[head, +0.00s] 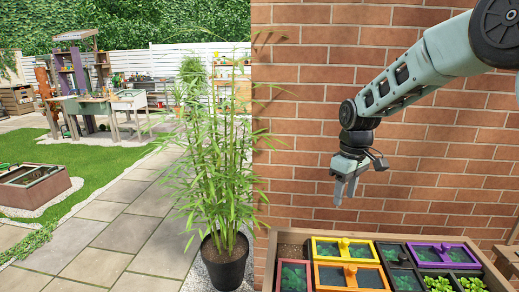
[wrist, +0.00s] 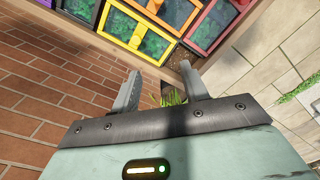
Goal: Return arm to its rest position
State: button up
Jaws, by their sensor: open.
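My gripper (head: 345,188) hangs from my raised arm in front of the brick wall, above the left part of the planter box. Its fingers point down and sit well clear of the frames below. In the wrist view my gripper (wrist: 160,92) shows its two fingers spread apart with nothing held between them. A bit of green leaves shows between and beyond the fingers there.
A wooden planter box (head: 265,270) with colourful lidded frames, such as a yellow one (head: 317,247), stands below. A potted bamboo (head: 226,262) stands left of it. A brick wall (head: 310,100) is close behind. Paving (head: 110,225) lies open at left.

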jog(key=s+a+r, duration=0.2)
jog(key=s+a, duration=0.6)
jog(key=s, duration=0.2)
jog(key=s+a, duration=0.2)
jog(key=s, duration=1.1)
jog(key=s+a, duration=0.2)
jog(key=s, duration=1)
jog(key=shift+s+f+n, duration=0.35)
jog(key=shift+f+n, duration=0.05)
jog(key=shift+f, duration=0.05)
jog(key=shift+a, duration=0.1)
jog(key=shift+c, duration=0.2)
